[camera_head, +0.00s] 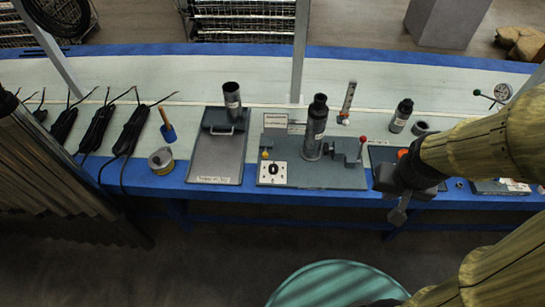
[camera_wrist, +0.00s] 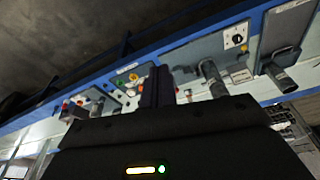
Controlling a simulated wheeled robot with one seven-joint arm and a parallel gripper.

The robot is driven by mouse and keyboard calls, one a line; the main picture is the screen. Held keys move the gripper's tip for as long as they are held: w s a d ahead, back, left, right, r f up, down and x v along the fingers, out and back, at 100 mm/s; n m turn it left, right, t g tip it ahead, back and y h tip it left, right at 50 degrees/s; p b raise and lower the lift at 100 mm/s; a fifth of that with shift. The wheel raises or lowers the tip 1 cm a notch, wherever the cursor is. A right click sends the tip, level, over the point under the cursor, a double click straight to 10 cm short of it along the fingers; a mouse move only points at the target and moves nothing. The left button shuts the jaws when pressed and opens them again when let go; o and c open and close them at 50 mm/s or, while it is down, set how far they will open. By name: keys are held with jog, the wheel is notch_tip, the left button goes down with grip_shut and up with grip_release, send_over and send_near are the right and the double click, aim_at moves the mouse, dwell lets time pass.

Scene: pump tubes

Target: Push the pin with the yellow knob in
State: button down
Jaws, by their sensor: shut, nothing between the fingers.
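The pin with the yellow knob (camera_head: 265,154) is at the left side of the grey pump plate (camera_head: 335,178), just above a white switch panel with a black dial. How far the pin stands out is too small to tell. My gripper (camera_head: 398,215) is at the right, past the plate's right end, over the table's front edge and well apart from the knob. Its fingers are shut and empty; they also show in the wrist view (camera_wrist: 157,88).
A dark upright tube (camera_head: 316,125) stands on the plate, with a red-knobbed lever (camera_head: 362,141) to its right. A grey tray (camera_head: 217,160) with a tube stands to the left. A yellow tape roll (camera_head: 161,160) and black cables lie further left. The blue front edge is mostly clear.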

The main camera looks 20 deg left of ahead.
jog(key=w+a+f+y+b, duration=0.1)
jog(key=w+a+f+b, duration=0.55)
jog(key=f, duration=0.45)
jog(key=m+t+y+b, duration=0.3)
jog(key=m+y+b, duration=0.4)
jog(key=b, duration=1.3)
send_near(267, 157)
jog(key=d, duration=0.1)
jog(key=s+d+r, duration=0.1)
jog(key=d+n+y, duration=0.1)
jog(key=shift+s+d+r, duration=0.15)
jog(key=shift+s, duration=0.2)
jog(key=shift+w, duration=0.25)
jog(key=shift+r, duration=0.15)
jog(key=shift+p, duration=0.3)
jog(key=shift+a, duration=0.25)
jog(key=b+x, duration=0.1)
jog(key=x, duration=0.9)
